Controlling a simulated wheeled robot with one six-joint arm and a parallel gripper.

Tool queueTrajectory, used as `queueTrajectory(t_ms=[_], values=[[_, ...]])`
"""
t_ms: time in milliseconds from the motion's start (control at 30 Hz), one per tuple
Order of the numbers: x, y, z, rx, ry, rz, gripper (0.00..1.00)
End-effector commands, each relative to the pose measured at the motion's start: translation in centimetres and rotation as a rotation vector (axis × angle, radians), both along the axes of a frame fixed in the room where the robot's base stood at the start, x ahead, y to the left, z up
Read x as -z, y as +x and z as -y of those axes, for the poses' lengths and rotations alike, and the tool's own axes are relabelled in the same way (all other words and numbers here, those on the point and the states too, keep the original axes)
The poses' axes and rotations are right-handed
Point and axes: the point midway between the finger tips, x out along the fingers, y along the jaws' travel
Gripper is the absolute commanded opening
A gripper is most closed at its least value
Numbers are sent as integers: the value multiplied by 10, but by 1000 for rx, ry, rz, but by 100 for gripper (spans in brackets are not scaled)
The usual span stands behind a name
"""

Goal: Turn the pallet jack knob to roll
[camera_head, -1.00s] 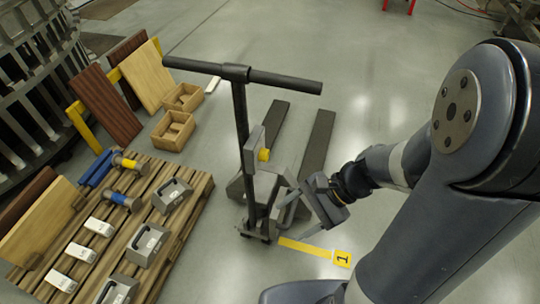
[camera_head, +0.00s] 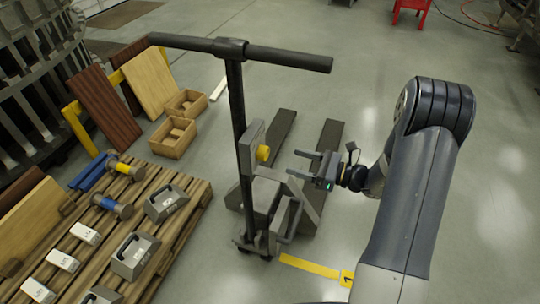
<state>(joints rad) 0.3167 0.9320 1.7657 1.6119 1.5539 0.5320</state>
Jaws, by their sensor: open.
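The pallet jack (camera_head: 261,198) stands upright in the middle of the head view, with a dark T-handle (camera_head: 240,51) on top and two dark forks reaching back. A yellow knob (camera_head: 263,154) sits on a grey plate (camera_head: 251,143) fixed to the handle column. My gripper (camera_head: 291,163) is to the right of the knob, pointing left towards it. Its two fingers are apart with nothing between them. A gap shows between the fingertips and the knob. Any markings around the knob are too small to read.
A wooden pallet (camera_head: 184,222) with grey weights and blue and yellow cylinders lies at the left. Wooden boxes (camera_head: 173,137) and leaning boards stand behind it. A yellow floor strip (camera_head: 310,266) lies in front of the jack. The floor to the right is mostly clear.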

Motion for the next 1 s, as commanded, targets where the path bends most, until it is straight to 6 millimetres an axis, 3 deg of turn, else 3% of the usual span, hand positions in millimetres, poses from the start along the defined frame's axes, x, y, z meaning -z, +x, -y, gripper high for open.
queueTrajectory(t_ms=[300, 500, 900, 1000], values=[[-1, 19, -56, -6, -2, 0, 63], [0, 28, -78, -4, -3, 0, 63], [0, 31, -84, -1, -2, 0, 63], [0, 31, -84, -1, -2, 0, 56]])
